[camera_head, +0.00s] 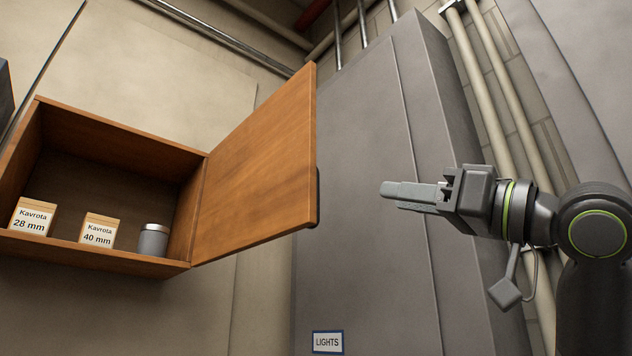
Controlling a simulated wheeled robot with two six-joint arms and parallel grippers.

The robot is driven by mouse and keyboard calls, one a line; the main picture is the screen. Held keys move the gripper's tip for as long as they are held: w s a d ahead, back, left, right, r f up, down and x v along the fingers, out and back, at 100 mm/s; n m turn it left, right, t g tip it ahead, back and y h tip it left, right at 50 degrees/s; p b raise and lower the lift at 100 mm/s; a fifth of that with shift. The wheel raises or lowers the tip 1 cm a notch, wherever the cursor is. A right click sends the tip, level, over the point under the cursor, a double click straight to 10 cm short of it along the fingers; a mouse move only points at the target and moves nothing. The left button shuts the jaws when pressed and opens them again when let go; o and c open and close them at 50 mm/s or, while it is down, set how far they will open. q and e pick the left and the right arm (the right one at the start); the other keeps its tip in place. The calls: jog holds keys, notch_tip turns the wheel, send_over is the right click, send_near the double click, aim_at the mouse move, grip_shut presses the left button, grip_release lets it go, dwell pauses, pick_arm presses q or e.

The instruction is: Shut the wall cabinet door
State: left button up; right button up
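The wooden wall cabinet (120,258) hangs at the left with its front open. Its wooden door (260,165) is hinged on the cabinet's right side and stands swung out to the right. A dark handle (317,196) shows at the door's free edge. My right gripper (384,190) is to the right of the door edge, pointing left, with a visible gap between them. Its fingers appear close together in this side-on view, and I cannot tell whether they are fully shut. It holds nothing visible. My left gripper is not in view.
Inside the cabinet stand a box marked 28 mm (32,218), a box marked 40 mm (98,231) and a grey canister (153,241). A tall grey metal cabinet (365,240) stands behind the door, near a LIGHTS sign (328,342). Pipes (492,110) run up at the right.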

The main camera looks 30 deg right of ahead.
aim_at(315, 185)
jog(key=p+x, duration=0.8)
jog(key=x, duration=0.8)
jog(key=shift+w+a+f, duration=0.1)
jog(key=shift+a, duration=0.05)
grip_shut()
